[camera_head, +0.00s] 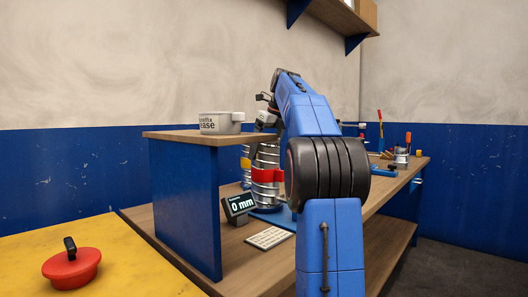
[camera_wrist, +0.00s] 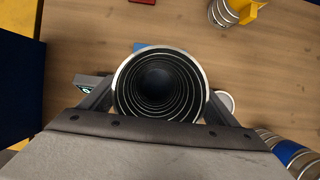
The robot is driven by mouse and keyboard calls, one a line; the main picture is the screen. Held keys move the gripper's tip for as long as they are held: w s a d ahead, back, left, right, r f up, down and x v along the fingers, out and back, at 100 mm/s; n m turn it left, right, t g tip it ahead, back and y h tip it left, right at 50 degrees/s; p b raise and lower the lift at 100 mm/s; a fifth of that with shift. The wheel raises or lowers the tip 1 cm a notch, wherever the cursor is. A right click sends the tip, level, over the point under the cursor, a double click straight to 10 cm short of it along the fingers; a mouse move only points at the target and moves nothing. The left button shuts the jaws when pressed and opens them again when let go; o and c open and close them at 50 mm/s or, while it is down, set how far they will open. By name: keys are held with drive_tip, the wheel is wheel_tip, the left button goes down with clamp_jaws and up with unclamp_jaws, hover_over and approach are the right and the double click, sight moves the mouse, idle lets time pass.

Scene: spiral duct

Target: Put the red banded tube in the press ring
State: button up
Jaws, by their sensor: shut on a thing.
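The red banded tube (camera_head: 266,190), a ribbed silver metal tube with a red band, stands upright over a blue plate beside the 0 mm display (camera_head: 239,206). In the wrist view I look straight down the open mouth of a tube (camera_wrist: 157,84), apparently this one; its band is hidden there. My gripper (camera_wrist: 157,98) is shut on it, one finger at each side. In the head view the shelf and my arm mostly hide the gripper. A blue edge (camera_wrist: 146,47) shows behind the tube. I cannot make out the press ring, or whether the tube's foot is inside it.
A yellow banded tube (camera_head: 245,163) stands behind; it also shows in the wrist view (camera_wrist: 232,10). A blue banded tube (camera_wrist: 290,152) is at lower right. Tools (camera_head: 401,155) stand at the bench's far end.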

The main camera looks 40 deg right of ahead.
drive_tip(key=shift+f, duration=0.25)
drive_tip(key=o, duration=1.8)
drive_tip(key=shift+r, duration=0.1)
drive_tip(key=v, duration=1.2)
drive_tip(key=shift+w+r, duration=0.1)
drive_tip(key=shift+r, duration=0.05)
